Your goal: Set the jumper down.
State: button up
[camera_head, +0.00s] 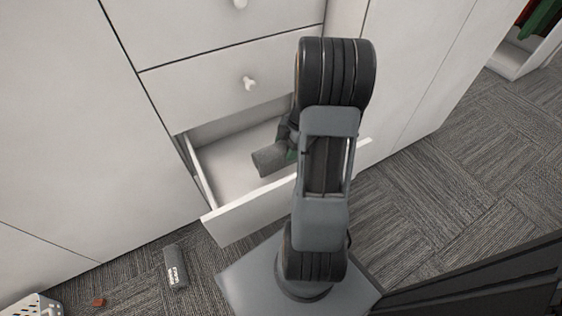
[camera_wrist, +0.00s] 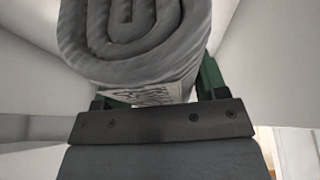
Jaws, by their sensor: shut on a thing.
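The jumper (camera_wrist: 140,45) is a rolled grey knit bundle with a spiral end and a pale printed label. My gripper (camera_wrist: 160,92) is shut on it, with green fingers at either side of the roll. In the head view the jumper (camera_head: 270,159) shows as a grey roll over the inside of the open drawer (camera_head: 250,212). My gripper (camera_head: 291,154) is partly hidden behind my arm there. I cannot tell whether the roll touches the drawer floor.
The drawer's visible floor is otherwise bare. Closed drawers (camera_head: 215,85) are above it. A grey item with white lettering (camera_head: 174,267), a small brown piece (camera_head: 98,301) and a white basket (camera_head: 38,305) are on the carpet at lower left. Open shelving (camera_head: 520,55) stands far right.

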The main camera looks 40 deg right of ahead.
jog(key=shift+f+b, duration=1.05)
jog(key=shift+f, duration=2.35)
jog(key=shift+f, duration=0.1)
jog(key=o, duration=1.2)
